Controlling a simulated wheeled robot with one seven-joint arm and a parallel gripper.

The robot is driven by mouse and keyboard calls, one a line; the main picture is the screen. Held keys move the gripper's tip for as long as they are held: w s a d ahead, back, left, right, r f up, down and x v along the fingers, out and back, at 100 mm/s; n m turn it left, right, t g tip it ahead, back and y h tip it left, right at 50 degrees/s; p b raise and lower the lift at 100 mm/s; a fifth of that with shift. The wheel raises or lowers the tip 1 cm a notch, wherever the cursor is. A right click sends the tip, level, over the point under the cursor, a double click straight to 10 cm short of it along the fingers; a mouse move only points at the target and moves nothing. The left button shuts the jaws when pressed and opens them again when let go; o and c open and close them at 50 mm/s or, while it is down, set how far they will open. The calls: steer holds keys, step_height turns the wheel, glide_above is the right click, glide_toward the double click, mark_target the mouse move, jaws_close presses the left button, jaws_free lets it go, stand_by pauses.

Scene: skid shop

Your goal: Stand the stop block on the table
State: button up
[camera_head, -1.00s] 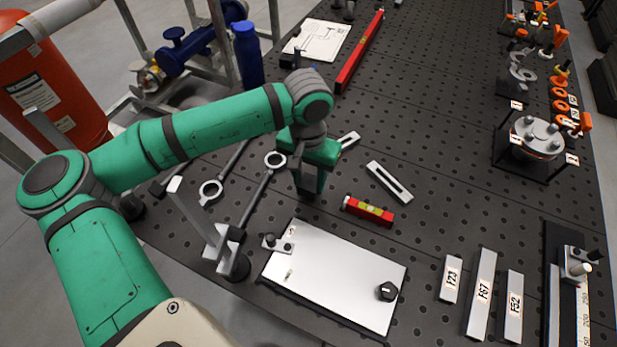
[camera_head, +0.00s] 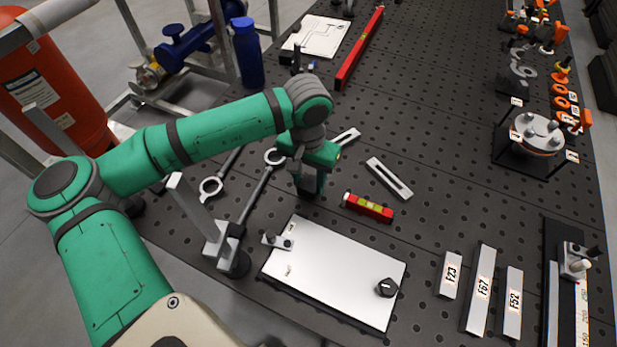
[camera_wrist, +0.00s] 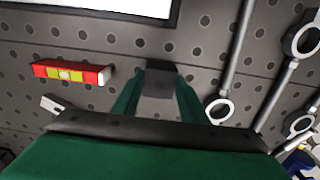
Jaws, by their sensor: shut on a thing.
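The stop block, a small dark grey block, is held between the two green fingers of my gripper (camera_wrist: 156,92) in the wrist view, and its grey top face (camera_wrist: 158,80) shows there. In the head view my gripper (camera_head: 311,186) points down over the perforated table (camera_head: 440,150), behind the white plate. The block is mostly hidden there by the gripper. I cannot tell whether its underside touches the table.
A small red level (camera_head: 368,207) and a slotted bar (camera_head: 389,179) lie right of my gripper. Spanners (camera_head: 257,195) lie to its left. The white plate (camera_head: 335,270) with a dark knob is in front. Labelled bars (camera_head: 481,288) stand front right; open table lies beyond.

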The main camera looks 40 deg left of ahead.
steer(key=shift+f, duration=0.45)
steer(key=o, duration=1.4)
steer(key=shift+o, duration=0.2)
steer(key=shift+r, duration=0.1)
steer(key=shift+r, duration=3.45)
steer(key=shift+f, duration=0.1)
steer(key=shift+f, duration=3.25)
steer(key=shift+r, duration=0.1)
